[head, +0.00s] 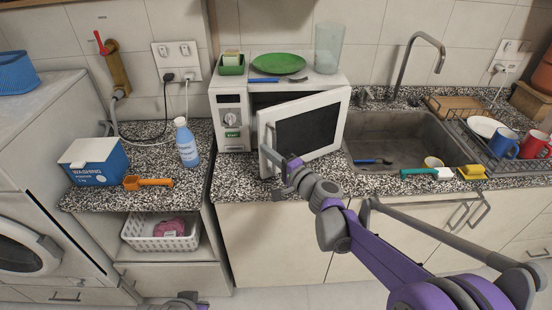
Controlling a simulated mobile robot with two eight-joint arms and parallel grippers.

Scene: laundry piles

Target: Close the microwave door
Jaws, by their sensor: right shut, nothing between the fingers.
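The white microwave (232,99) stands on the speckled counter, with its control panel on the left. Its door (265,160), with a dark window, is partly open: the right edge is at the microwave's right side and the left edge stands out toward me. My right gripper (289,166) is shut and empty at the lower left part of the door's outer face. I cannot tell whether it touches the door. A grey part of my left gripper (187,299) shows at the bottom edge, far below the counter; its fingers are not clear.
A green plate (279,64), a blue-handled brush (264,80) and a clear vessel (328,48) sit on top of the microwave. A sink (405,138) lies to the right. A blue bottle (187,145) and a washing powder box (95,163) stand on the left counter.

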